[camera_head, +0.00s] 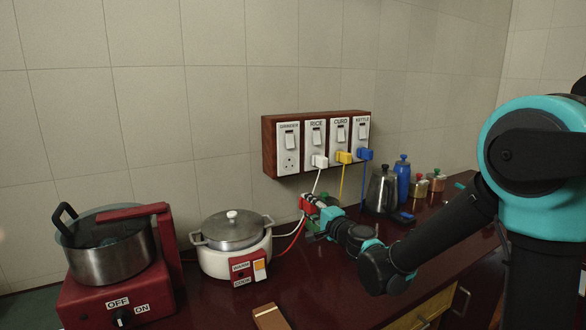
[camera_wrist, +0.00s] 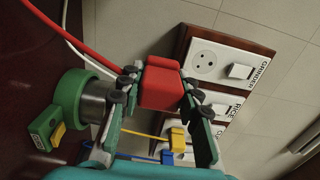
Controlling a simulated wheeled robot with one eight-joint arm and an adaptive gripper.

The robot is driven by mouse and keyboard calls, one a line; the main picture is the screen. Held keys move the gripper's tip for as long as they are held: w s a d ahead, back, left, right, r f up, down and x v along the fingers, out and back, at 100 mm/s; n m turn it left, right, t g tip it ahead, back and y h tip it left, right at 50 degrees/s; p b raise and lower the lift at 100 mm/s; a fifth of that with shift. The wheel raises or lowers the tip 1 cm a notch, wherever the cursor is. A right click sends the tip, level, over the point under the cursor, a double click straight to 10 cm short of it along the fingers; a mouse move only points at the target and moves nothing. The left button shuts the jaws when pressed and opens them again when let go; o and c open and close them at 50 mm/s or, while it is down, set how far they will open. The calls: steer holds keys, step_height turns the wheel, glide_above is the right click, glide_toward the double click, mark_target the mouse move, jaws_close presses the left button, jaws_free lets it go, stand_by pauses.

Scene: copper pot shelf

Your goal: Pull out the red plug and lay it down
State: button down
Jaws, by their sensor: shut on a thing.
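The red plug (camera_wrist: 160,85) is between the fingers of my gripper (camera_wrist: 158,92) in the wrist view. In the head view the plug (camera_head: 307,204) shows as a small red block at the fingertips of my gripper (camera_head: 316,208), above the counter and below the socket board. The gripper is shut on it. The GRINDER socket (camera_head: 290,163) at the left end of the board is empty; its bare holes also show in the wrist view (camera_wrist: 205,64). A red cable (camera_wrist: 62,32) runs from the plug.
White (camera_head: 320,161), yellow (camera_head: 344,157) and blue (camera_head: 365,154) plugs sit in the other sockets. A rice cooker (camera_head: 232,262) and a red grinder base (camera_head: 118,300) stand to the left. A kettle (camera_head: 382,190) and bottles stand right. The front counter holds a wooden block (camera_head: 270,317).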

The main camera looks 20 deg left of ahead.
steer(key=s+d+f, duration=0.2)
steer(key=s+f, duration=0.1)
steer(key=f, duration=0.5)
steer(key=shift+s+d, duration=0.15)
steer(key=shift+d, duration=0.25)
stand_by(0.6)
steer(key=shift+f, duration=0.1)
